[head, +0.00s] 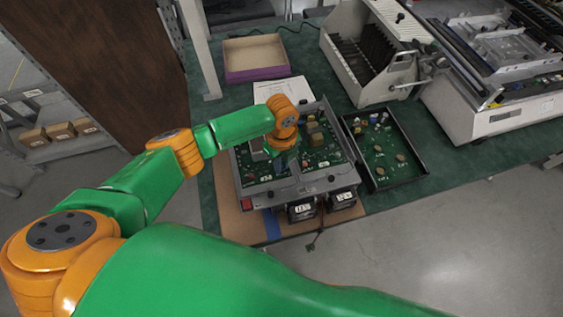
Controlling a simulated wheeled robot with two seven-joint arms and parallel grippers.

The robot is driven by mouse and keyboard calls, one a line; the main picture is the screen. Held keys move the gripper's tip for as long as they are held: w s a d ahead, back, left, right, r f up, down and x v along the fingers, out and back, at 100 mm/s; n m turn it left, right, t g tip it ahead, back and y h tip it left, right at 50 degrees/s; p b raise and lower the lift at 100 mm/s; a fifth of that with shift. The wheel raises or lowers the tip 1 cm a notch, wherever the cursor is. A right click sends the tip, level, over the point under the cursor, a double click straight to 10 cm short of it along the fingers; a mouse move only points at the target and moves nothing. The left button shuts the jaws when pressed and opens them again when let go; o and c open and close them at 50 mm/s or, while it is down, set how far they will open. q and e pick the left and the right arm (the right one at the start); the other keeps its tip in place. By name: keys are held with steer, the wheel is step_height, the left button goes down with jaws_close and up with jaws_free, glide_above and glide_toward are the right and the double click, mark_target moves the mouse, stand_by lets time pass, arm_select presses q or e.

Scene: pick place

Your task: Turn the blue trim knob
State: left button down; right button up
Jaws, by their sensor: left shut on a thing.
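A green circuit board in an open grey metal chassis (325,181) lies on the bench. My left arm reaches in from the left, and my left gripper (281,163) points down onto the middle of this board. Its fingers are small and dark here, and they are shut on the blue trim knob. The knob itself is mostly hidden under the gripper and wrist, so its turn angle cannot be read. My right gripper is not in view.
A black tray (391,180) with small parts stands right of the chassis. A purple-sided box (257,73) and a white paper (281,90) lie behind. A grey slotted rack (351,83) and a larger machine (489,117) fill the back right. Two black units (302,211) hang at the chassis front.

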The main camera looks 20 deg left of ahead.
arm_select(q)
steer(key=c, duration=0.8)
jaws_free()
step_height(320, 180, up, 7)
steer(key=shift+r+b, duration=0.1)
steer(key=shift+b, duration=0.25)
